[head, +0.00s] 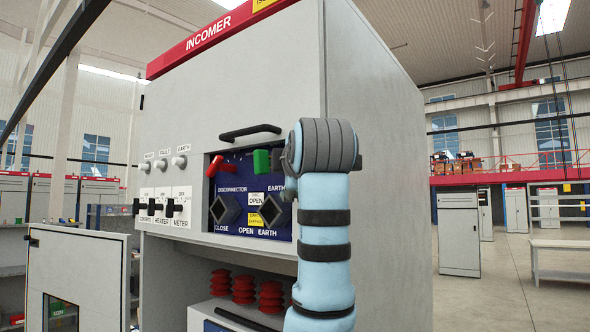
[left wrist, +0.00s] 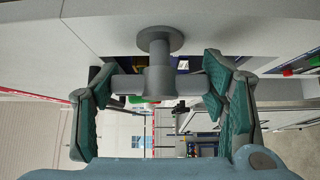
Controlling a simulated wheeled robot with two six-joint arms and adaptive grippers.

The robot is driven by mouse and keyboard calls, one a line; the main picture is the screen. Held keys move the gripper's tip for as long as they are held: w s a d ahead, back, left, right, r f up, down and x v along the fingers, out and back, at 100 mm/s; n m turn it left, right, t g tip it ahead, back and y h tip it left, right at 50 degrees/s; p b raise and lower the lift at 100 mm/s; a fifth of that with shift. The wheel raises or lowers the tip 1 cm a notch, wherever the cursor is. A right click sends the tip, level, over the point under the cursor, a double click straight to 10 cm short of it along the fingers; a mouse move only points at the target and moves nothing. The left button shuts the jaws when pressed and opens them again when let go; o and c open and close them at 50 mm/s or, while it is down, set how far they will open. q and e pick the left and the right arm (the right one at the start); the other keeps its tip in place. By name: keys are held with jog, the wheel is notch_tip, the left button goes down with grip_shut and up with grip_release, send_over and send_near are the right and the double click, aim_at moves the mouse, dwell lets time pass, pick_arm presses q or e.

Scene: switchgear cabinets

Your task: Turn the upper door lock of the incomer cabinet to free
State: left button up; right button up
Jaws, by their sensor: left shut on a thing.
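The incomer cabinet (head: 240,85) fills the middle of the head view, with its red INCOMER strip at the top. In the left wrist view the upper door lock (left wrist: 159,78) is a grey T-shaped handle on a round base against the cabinet face. Its crossbar lies roughly level across that picture. My left gripper (left wrist: 162,95) is shut on this handle, with a green-padded finger at each end of the crossbar. In the head view my left wrist hides the lock and most of the gripper. My right gripper is in neither view.
A black door handle (head: 250,132) sits above. An open grey door (head: 75,260) stands at lower left.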

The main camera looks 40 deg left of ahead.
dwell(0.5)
pick_arm(q)
jog(key=o, duration=1.2)
jog(key=shift+c, duration=0.2)
